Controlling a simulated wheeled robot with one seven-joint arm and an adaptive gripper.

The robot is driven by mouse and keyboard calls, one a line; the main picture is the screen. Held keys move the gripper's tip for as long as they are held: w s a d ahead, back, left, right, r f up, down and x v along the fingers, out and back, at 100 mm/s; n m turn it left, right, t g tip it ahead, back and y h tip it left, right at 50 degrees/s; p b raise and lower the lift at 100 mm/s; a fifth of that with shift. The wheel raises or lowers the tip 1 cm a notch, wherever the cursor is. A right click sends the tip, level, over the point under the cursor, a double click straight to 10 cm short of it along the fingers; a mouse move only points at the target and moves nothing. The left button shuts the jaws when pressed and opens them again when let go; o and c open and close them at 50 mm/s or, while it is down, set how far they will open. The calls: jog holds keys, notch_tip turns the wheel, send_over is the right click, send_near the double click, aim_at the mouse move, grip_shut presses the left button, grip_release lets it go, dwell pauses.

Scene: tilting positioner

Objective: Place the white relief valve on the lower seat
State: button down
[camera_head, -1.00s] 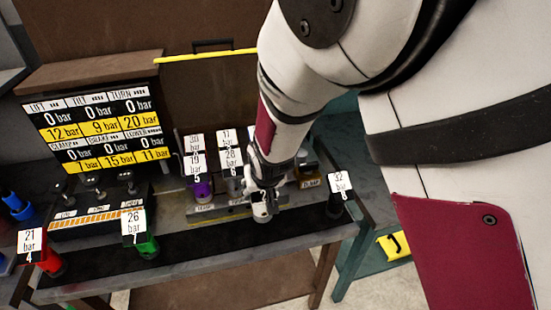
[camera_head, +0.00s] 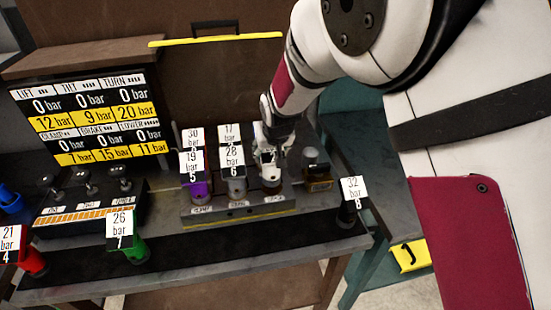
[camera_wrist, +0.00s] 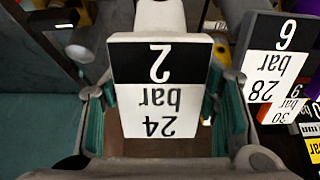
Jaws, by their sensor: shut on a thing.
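The white relief valve, with a tag (camera_wrist: 158,90) reading "24 bar 2", is between my gripper's fingers in the wrist view. My gripper (camera_head: 268,168) is shut on it. In the head view the gripper is at the right end of the manifold's front row, at the lower seat, whose label (camera_head: 279,200) is small and hard to read. The seat itself is mostly hidden by the gripper. I cannot tell whether the valve touches it.
Left of my gripper stand a grey valve tagged 28 bar (camera_head: 236,187) and a purple valve (camera_head: 194,188). More tagged valves stand behind them. A dark valve tagged 32 bar (camera_head: 347,214) stands to the right. A green valve (camera_head: 135,252) is at front left.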

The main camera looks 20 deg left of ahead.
jog(key=shift+w+a, duration=0.1)
jog(key=shift+w, duration=0.25)
jog(key=shift+f+b, duration=0.6)
jog(key=shift+f, duration=1.05)
jog(key=shift+f, duration=0.15)
jog(key=c, duration=0.6)
grip_release()
jog(key=shift+s, duration=0.1)
